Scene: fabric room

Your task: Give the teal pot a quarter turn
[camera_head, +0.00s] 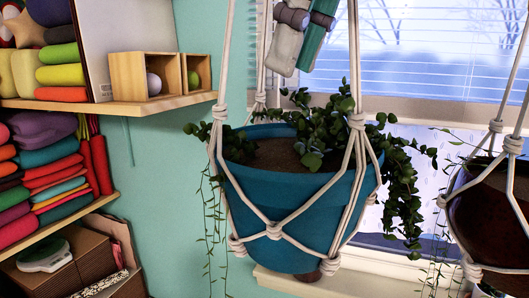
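The teal pot (268,192) hangs near the middle of the head view in a pale rope hanger (274,231). It looks roughly upright and holds soil and a trailing green plant (322,132). Leaves and cords cover parts of its rim and wall. What appears to be my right gripper (297,57) is cut off by the top edge, above the pot and in front of the window blind. It shows as grey and teal parts with dark round joints and is apart from the pot. Its opening cannot be made out. My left gripper is not in view.
A second, dark brown pot (490,222) hangs close by at the right edge. Shelves with folded fabrics (50,180) and small wooden boxes (146,76) stand at the left. A window sill (345,283) runs behind and below the teal pot.

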